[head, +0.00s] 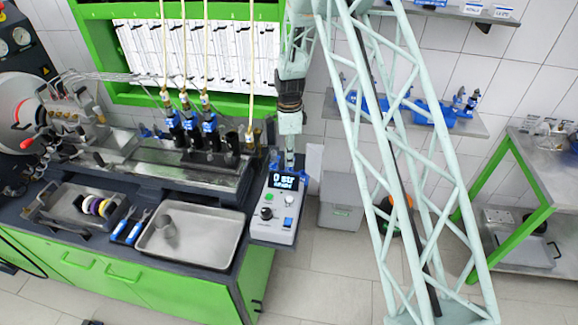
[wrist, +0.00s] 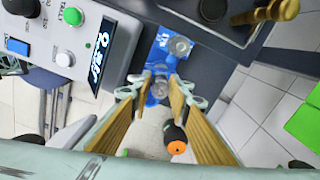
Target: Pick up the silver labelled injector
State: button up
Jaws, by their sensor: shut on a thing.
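My gripper (wrist: 163,90) points down at the right end of the bench, beside the control box. In the head view my gripper (head: 289,158) is small and its grip is hard to make out. In the wrist view its two yellow-brown padded fingers close in on a small silver-grey round part, which I take for the silver injector (wrist: 160,87). Its label cannot be read. A blue holder (wrist: 163,52) lies right around and beyond the fingertips. It also shows in the head view (head: 303,177). I cannot tell whether the injector still touches this holder.
A metal tray (head: 205,240) with a grey cup lies further left. Several injectors stand in the test rack (head: 205,155). A black, orange-tipped thing (wrist: 175,138) shows between my fingers, its depth unclear.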

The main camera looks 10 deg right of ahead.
jog(key=shift+r, duration=0.1)
jog(key=shift+c, duration=0.5)
jog(key=shift+r+b, duration=0.4)
jog(key=shift+r, duration=4.5)
jog(key=shift+r, duration=0.1)
